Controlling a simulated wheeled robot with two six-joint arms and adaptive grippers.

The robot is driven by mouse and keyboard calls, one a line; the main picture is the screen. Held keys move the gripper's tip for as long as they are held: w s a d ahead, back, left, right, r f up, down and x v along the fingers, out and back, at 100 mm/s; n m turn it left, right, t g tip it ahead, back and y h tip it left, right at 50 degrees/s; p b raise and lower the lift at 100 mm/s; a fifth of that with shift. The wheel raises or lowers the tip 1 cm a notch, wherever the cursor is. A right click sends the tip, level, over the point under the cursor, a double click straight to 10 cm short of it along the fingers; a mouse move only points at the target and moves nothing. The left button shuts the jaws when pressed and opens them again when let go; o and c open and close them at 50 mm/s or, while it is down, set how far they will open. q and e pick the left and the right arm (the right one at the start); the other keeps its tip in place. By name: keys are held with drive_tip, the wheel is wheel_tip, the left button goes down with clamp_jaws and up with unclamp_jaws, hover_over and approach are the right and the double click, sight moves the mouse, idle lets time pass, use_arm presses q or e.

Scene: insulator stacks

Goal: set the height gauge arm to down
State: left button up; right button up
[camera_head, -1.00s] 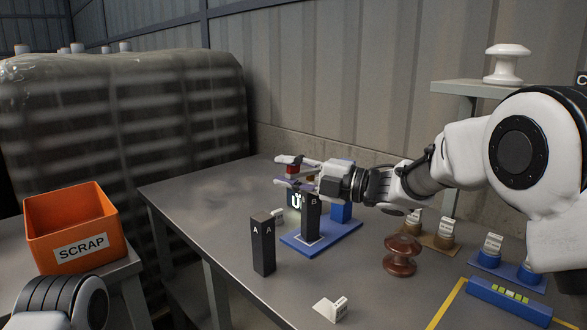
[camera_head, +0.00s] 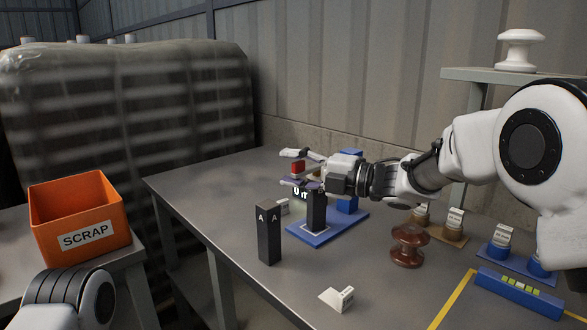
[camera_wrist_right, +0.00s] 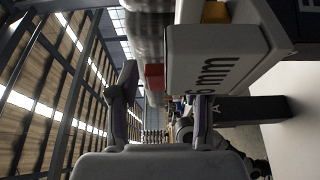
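The height gauge has a blue base (camera_head: 338,232) on the grey table, with blue parts rising behind my right gripper. My right gripper (camera_head: 298,168) is at the gauge, above the base. Its fingers are apart, with a red piece (camera_head: 298,167) showing between them; I cannot tell whether they touch it. The wrist view shows both fingertips spread (camera_wrist_right: 165,88). The gauge arm is largely hidden. My left gripper is out of view.
A black block (camera_head: 316,210) stands on the gauge base, and another marked A (camera_head: 269,235) stands in front. A brown insulator (camera_head: 407,246) and a small white label (camera_head: 338,298) are nearer right. An orange SCRAP bin (camera_head: 82,242) sits left. A white insulator (camera_head: 519,50) stands on the shelf.

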drive_tip(key=v, duration=1.2)
